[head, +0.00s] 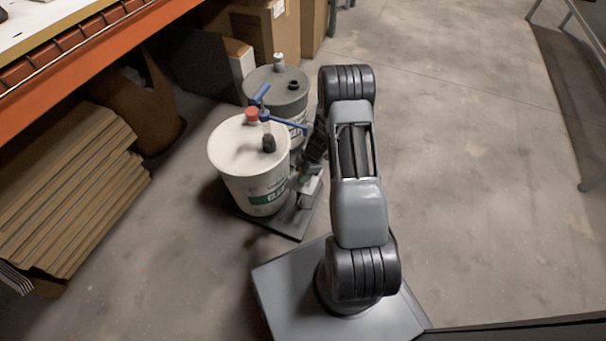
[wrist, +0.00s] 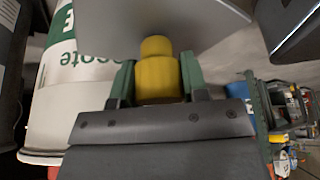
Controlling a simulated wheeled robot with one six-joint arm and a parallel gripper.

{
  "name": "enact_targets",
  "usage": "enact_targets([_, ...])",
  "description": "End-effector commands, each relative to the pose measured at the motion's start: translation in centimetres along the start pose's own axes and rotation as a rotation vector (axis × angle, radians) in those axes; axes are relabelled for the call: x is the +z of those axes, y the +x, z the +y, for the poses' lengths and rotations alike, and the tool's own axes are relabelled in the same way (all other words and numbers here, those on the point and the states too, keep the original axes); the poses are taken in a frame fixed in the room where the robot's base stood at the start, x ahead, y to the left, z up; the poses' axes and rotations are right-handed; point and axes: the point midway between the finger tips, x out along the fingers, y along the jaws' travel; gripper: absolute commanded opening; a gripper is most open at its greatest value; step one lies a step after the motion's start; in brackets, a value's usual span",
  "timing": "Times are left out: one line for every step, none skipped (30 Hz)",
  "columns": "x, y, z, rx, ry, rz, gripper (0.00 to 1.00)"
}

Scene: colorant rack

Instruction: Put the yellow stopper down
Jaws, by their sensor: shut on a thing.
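The yellow stopper (wrist: 157,72) is a stepped cylinder, narrower at its upper end in the wrist view. My gripper (wrist: 157,80) is shut on it, with one green finger on each side. The stopper's narrow end is close to a pale grey surface (wrist: 165,15); I cannot tell whether they touch. In the head view my arm hides the stopper and most of the gripper, which is low beside the white drum (head: 240,150).
A grey drum (head: 265,82) stands behind the white drum. A red cap (head: 252,114) and a blue-handled fitting (head: 264,97) are on top. A dark flat base (head: 290,222) lies beneath.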

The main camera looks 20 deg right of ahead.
Motion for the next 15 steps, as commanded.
enact_targets([0.18,0.4,0.01,0.0,0.0,0.0,0.15])
enact_targets([0.17,0.38,0.02,0.001,0.0,0.0,0.15])
enact_targets([0.14,0.3,0.03,0.001,0.0,0.0,0.15])
enact_targets([0.13,0.27,0.04,0.001,-0.001,0.0,0.15])
enact_targets([0.13,0.25,0.04,0.001,-0.001,0.0,0.15])
enact_targets([0.13,0.25,0.04,0.001,-0.001,0.0,0.15])
enact_targets([0.13,0.25,0.04,0.001,-0.001,0.0,0.15])
enact_targets([0.13,0.26,0.04,0.001,-0.001,0.0,0.15])
enact_targets([0.15,0.31,0.04,0.001,-0.001,0.0,0.15])
enact_targets([0.18,0.37,0.04,0.001,-0.001,0.0,0.15])
enact_targets([0.21,0.44,0.04,0.001,-0.001,0.0,0.15])
enact_targets([0.25,0.54,0.05,0.001,-0.001,0.0,0.15])
enact_targets([0.28,0.6,0.05,0.001,-0.001,0.0,0.15])
enact_targets([0.3,0.65,0.05,0.002,-0.001,0.0,0.15])
enact_targets([0.27,0.55,0.05,0.002,0.0,0.0,0.43])
